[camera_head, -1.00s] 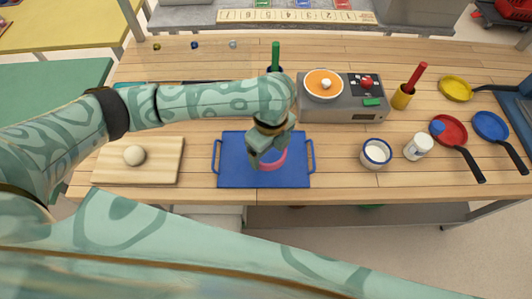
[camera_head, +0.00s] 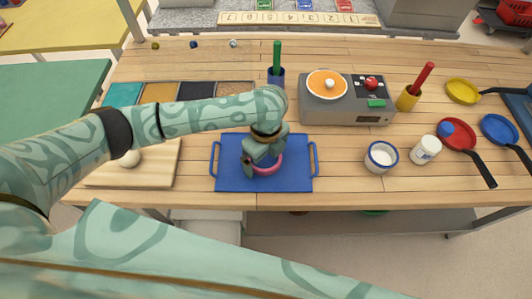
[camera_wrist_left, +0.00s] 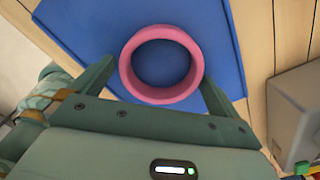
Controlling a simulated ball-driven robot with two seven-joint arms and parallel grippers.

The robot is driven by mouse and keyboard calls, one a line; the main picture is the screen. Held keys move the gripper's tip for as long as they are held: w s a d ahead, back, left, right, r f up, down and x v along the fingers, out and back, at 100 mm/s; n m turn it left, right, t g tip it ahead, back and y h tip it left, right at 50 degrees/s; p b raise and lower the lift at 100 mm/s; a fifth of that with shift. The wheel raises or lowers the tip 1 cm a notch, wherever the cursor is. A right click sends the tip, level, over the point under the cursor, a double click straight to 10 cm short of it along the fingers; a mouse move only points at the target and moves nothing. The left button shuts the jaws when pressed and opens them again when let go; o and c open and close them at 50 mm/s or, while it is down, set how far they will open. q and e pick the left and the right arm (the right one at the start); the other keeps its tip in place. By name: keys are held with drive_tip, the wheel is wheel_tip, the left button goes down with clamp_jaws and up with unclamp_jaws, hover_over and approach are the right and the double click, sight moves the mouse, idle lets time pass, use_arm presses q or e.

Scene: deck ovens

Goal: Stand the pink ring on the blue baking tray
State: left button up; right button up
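The pink ring (camera_head: 268,169) lies flat on the blue baking tray (camera_head: 228,180), near its middle. In the left wrist view the pink ring (camera_wrist_left: 128,80) shows its round opening, with blue tray (camera_wrist_left: 85,20) inside and around it. My left gripper (camera_head: 262,163) is low over the tray, pointing down at the ring. In the left wrist view its two fingers (camera_wrist_left: 157,78) stand apart on either side of the ring, with a narrow gap at the left finger. The gripper hides the ring's far side in the head view. My right gripper is not in view.
A cutting board (camera_head: 150,177) with a dough ball (camera_head: 130,158) is left of the tray. A white bowl (camera_head: 381,157), white jar (camera_head: 425,150) and red pan (camera_head: 457,136) are right.

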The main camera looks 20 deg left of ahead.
use_arm(q)
drive_tip(key=shift+r, duration=0.2)
wheel_tip(320, 180, up, 12)
drive_tip(key=p, duration=0.5)
